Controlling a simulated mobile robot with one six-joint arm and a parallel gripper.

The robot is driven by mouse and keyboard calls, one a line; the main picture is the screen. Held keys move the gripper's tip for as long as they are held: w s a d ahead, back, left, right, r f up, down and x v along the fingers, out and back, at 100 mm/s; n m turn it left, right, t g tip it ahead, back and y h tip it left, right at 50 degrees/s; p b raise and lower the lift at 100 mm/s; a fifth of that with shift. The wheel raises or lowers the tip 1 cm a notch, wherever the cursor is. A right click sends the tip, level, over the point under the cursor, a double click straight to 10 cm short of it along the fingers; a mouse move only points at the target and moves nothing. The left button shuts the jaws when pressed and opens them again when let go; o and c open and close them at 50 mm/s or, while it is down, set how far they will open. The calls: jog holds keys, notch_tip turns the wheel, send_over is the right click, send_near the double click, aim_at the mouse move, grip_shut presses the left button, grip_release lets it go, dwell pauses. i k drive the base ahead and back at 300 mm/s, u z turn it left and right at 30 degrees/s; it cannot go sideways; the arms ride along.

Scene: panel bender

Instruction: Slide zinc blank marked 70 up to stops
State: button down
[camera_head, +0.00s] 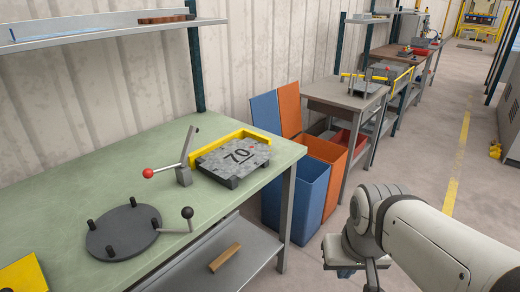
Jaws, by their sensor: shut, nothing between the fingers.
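The zinc blank marked 70 (238,156) is a mottled grey plate lying flat on a dark support on the green bench (100,180). Yellow stops (222,139) form an angled rail along its back and far right side. The blank lies close to the rail; I cannot tell whether it touches. My gripper (371,279) is at the lower right, beyond the bench's right end and well apart from the blank. It is shut and empty, with its tips partly cut off by the frame's bottom edge.
A lever with a red knob (148,173) stands just left of the blank. A dark round plate with pegs (123,232) and a black-knobbed crank (187,212) lie nearer. Blue (296,200) and orange (325,153) bins stand past the bench end. Open floor lies at right.

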aim_at(232, 160)
jog(key=u, duration=0.25)
jog(key=i, duration=1.05)
jog(key=u, duration=0.3)
